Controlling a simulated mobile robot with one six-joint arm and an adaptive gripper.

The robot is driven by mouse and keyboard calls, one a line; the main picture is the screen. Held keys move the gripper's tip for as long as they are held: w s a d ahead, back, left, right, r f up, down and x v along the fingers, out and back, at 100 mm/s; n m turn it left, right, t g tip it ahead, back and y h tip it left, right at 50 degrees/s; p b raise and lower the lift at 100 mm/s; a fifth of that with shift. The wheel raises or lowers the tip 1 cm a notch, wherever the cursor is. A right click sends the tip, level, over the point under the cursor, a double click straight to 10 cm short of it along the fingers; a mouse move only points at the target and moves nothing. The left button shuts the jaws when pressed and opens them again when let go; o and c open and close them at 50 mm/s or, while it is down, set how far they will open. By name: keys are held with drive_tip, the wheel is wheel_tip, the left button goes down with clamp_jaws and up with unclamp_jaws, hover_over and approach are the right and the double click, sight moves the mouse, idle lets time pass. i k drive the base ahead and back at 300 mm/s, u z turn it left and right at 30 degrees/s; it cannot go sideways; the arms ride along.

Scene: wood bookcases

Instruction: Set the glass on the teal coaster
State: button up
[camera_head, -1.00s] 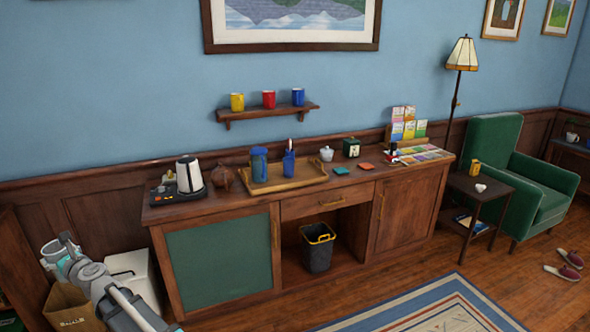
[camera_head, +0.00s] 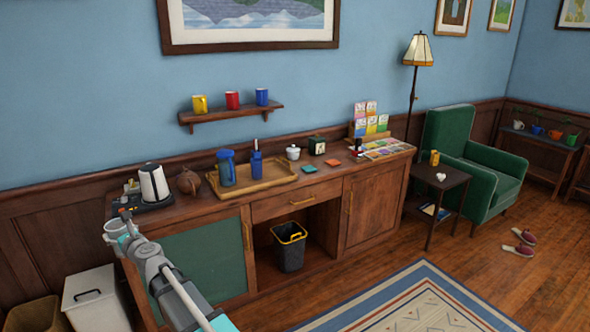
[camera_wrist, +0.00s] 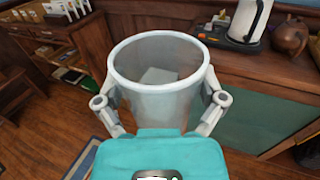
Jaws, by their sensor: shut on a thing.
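The teal coaster (camera_head: 310,169) lies flat and bare on the wooden cabinet top, right of the tray. An orange coaster (camera_head: 333,162) lies just to its right. My gripper (camera_head: 125,238) is shut around the glass (camera_head: 114,228), in front of the cabinet's left end and well away from the coaster. In the wrist view, the glass (camera_wrist: 158,98) is grey, clear-walled and open-topped, with a finger on each side. My gripper (camera_wrist: 160,105) hides its lower part. The coaster does not show clearly in the wrist view.
The cabinet top (camera_head: 205,209) also bears a kettle (camera_head: 153,182), a brown teapot (camera_head: 188,181), a wooden tray (camera_head: 262,183) with a blue jug (camera_head: 226,168), a white lidded pot (camera_head: 293,152) and a dark box (camera_head: 317,145). A shelf (camera_head: 232,115) hangs above.

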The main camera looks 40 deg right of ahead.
sight(309, 168)
drive_tip(key=z, duration=1.1)
drive_tip(key=i, duration=1.65)
